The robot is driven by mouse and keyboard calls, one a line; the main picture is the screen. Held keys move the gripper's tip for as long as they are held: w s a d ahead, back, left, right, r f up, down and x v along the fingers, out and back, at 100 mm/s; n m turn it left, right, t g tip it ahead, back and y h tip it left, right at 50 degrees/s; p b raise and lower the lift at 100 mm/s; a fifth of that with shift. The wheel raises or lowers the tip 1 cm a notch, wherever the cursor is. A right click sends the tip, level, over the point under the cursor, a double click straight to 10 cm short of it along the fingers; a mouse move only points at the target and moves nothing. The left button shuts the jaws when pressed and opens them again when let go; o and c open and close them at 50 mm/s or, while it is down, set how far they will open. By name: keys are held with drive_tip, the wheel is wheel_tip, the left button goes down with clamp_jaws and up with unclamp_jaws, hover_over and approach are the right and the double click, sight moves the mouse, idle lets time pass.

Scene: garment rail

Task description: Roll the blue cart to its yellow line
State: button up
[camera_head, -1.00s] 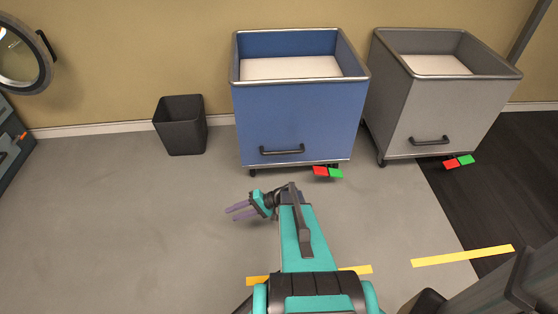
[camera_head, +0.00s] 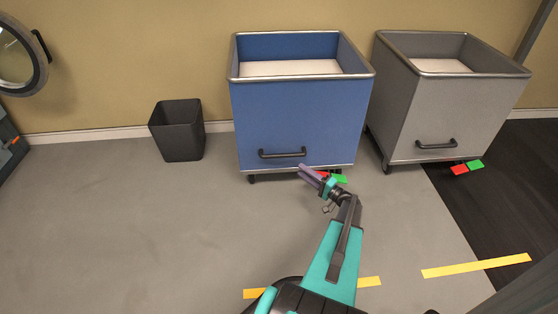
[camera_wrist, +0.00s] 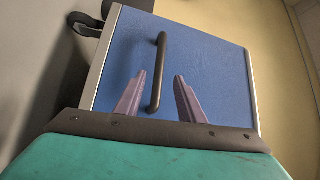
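The blue cart (camera_head: 300,120) stands against the back wall with a black bar handle (camera_head: 282,154) low on its front. A red pedal and a green pedal (camera_head: 340,178) sit at its lower right edge; my gripper partly hides the red one. A yellow line (camera_head: 368,281) lies on the floor in front of the cart, partly covered by my arm. My gripper (camera_head: 304,172) is in front of the cart's lower front, near the handle. In the wrist view, my gripper (camera_wrist: 158,85) is open, its fingers apart and the handle (camera_wrist: 158,72) showing between them; contact is not visible.
A grey cart (camera_head: 450,110) stands close on the right, with its own red and green pedals (camera_head: 467,167) and yellow line (camera_head: 475,266). A black bin (camera_head: 178,130) stands to the left by the wall. The grey floor at left is clear.

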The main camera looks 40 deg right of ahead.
sight(280, 156)
idle(0.3)
drive_tip(key=shift+w+a+r+b, duration=0.3)
drive_tip(key=shift+w+b, duration=0.2)
drive_tip(key=shift+w, duration=1.8)
drive_tip(key=shift+w+a+r+b, duration=0.15)
drive_tip(key=shift+w+r+b, duration=0.3)
drive_tip(key=shift+w, duration=1.8)
drive_tip(key=shift+w+a+r+b, duration=0.25)
drive_tip(key=shift+w+b, duration=0.35)
drive_tip(key=shift+w, duration=1.7)
